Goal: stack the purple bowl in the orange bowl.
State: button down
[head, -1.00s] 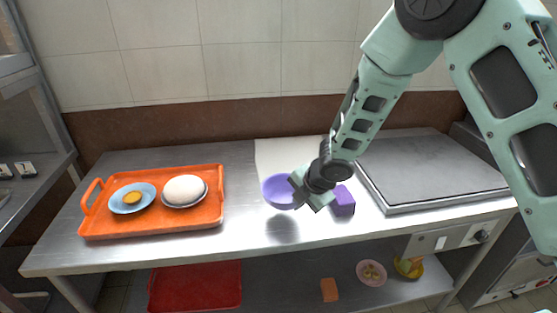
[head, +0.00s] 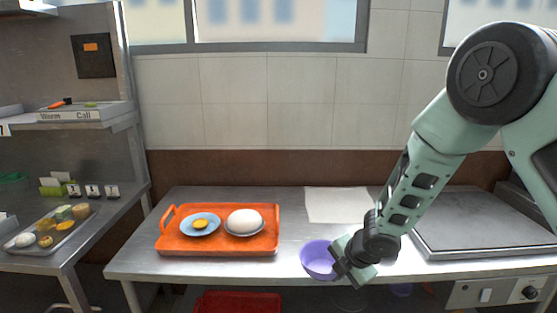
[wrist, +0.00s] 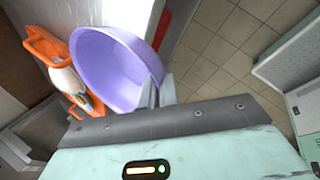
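The purple bowl (head: 317,261) is held at its right rim by my gripper (head: 345,268), near the table's front edge in the head view. In the wrist view the purple bowl (wrist: 108,68) fills the upper left, tilted, with its rim between the fingers of my gripper (wrist: 158,92). The bowl appears empty and lifted above the table. I cannot make out an orange bowl in the current views.
An orange tray (head: 180,247) holds a blue plate (head: 200,226) with yellow food and a dish with a white mound (head: 244,221). A white sheet (head: 338,205) lies behind the bowl. A flat griddle (head: 480,222) is at right. A red tray (head: 238,303) is below.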

jog(key=shift+s+a, duration=0.1)
jog(key=shift+s, duration=0.3)
jog(key=s+d+f+m+g+h, duration=0.2)
jog(key=s+d+f+m+h, duration=0.2)
jog(key=d+m, duration=0.5)
jog(key=s+d+f+m+g+h, duration=0.2)
jog(key=s+d+f+m+h, duration=0.2)
jog(key=s+d+m, duration=0.5)
jog(key=shift+s+f+m+g, duration=0.2)
jog(key=shift+m+g, duration=0.1)
jog(key=shift+m, duration=3.4)
jog(key=shift+w+r, duration=0.1)
jog(key=shift+w+a+r, duration=0.1)
jog(key=shift+w+r, duration=0.05)
jog(key=shift+w, duration=0.35)
jog(key=shift+w+a+r, duration=0.1)
jog(key=shift+w, duration=0.4)
jog(key=shift+d, duration=0.1)
